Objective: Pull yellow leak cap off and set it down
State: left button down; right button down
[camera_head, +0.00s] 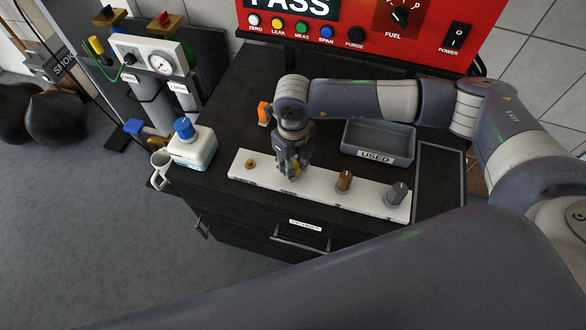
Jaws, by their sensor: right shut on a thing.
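My right gripper (291,172) reaches down over the white strip (320,187) on the dark cabinet top. Its fingers are shut on a yellow piece, the yellow leak cap (297,170), which shows only in part between them. The fingers hide most of the cap and the spot beneath it, so I cannot tell whether it touches the strip. A small brass fitting (250,163) stands at the strip's left end. A brown knob-like piece (343,181) and a grey one (397,194) stand to the right of the gripper. My left gripper is not in view.
A grey tray marked USED (379,142) sits behind the strip. An orange object (264,113) is behind my gripper. A red panel (370,35) rises at the back.

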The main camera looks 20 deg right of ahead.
aim_at(294, 165)
jog(key=shift+r, duration=0.6)
dwell(0.6)
jog(key=shift+r+p, duration=1.05)
jog(key=shift+r, duration=0.3)
jog(key=shift+r, duration=0.1)
